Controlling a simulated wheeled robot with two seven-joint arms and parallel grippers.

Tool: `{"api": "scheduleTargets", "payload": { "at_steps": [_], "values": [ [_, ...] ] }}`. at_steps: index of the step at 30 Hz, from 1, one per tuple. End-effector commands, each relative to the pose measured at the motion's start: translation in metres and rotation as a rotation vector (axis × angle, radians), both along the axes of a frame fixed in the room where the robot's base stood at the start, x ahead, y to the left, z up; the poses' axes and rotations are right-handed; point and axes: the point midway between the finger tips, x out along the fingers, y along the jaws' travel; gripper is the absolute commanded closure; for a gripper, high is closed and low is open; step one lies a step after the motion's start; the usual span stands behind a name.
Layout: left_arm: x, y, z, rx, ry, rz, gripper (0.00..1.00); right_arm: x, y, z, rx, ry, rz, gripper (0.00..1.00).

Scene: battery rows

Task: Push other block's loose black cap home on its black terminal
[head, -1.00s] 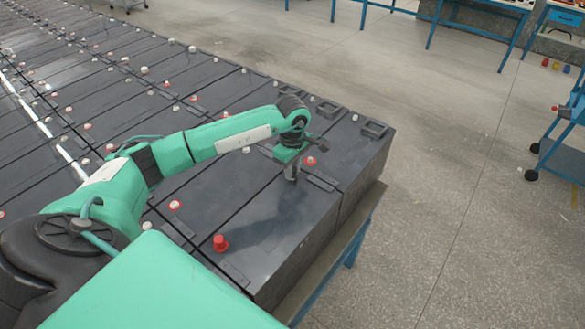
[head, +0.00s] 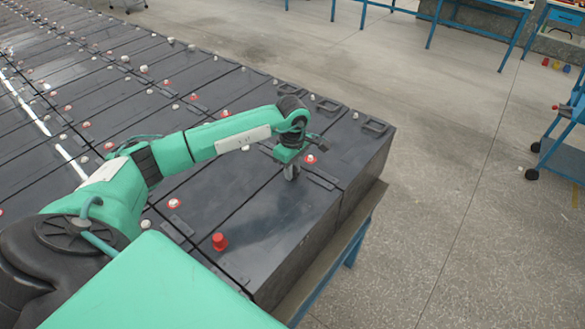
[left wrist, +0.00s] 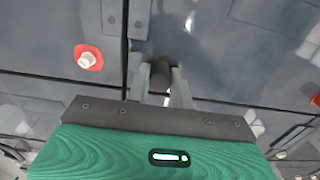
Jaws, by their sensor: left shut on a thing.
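My left gripper (head: 291,173) is over the near end block (head: 270,240), pointing down close to its top. In the left wrist view its two fingers (left wrist: 161,84) are shut on a dark round cap (left wrist: 160,72), one finger on each side. The black terminal under the cap is hidden by the cap and fingers, so I cannot tell how far down the cap sits. A red-ringed terminal (head: 310,159) with a pale post is just beyond the gripper; a similar one shows in the left wrist view (left wrist: 86,58). My right gripper is not in view.
A red cap (head: 220,242) stands on the near part of the battery top. Rows of dark batteries (head: 120,80) with pale and red-ringed terminals stretch to the left. The bench edge and open floor (head: 460,220) are on the right, with a blue cart (head: 565,130).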

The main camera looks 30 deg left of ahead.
Motion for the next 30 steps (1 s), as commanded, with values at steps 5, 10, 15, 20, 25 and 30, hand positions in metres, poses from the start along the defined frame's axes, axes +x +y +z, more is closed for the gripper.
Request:
{"api": "scheduleTargets", "payload": {
  "at_steps": [5, 10, 15, 20, 25, 30],
  "values": [
    [-0.0005, 0.0000, -0.0011, 0.000, 0.002, 0.000, 0.98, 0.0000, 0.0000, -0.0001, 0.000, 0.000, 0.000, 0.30],
    [-0.0006, 0.0000, -0.0012, 0.001, 0.002, 0.000, 0.60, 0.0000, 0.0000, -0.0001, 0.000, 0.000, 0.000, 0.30],
    [-0.0004, 0.0000, -0.0009, 0.000, 0.002, 0.000, 0.52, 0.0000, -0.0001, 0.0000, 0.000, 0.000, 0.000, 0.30],
    [-0.0003, 0.0000, -0.0006, 0.000, 0.001, 0.000, 0.36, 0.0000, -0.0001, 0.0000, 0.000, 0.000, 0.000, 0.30],
    [-0.0003, 0.0000, -0.0005, 0.000, 0.001, 0.000, 0.30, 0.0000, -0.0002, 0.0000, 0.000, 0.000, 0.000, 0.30],
    [-0.0002, 0.0000, 0.0002, 0.000, 0.001, 0.000, 0.30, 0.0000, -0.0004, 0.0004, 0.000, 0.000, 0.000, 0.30]
  ]
}}
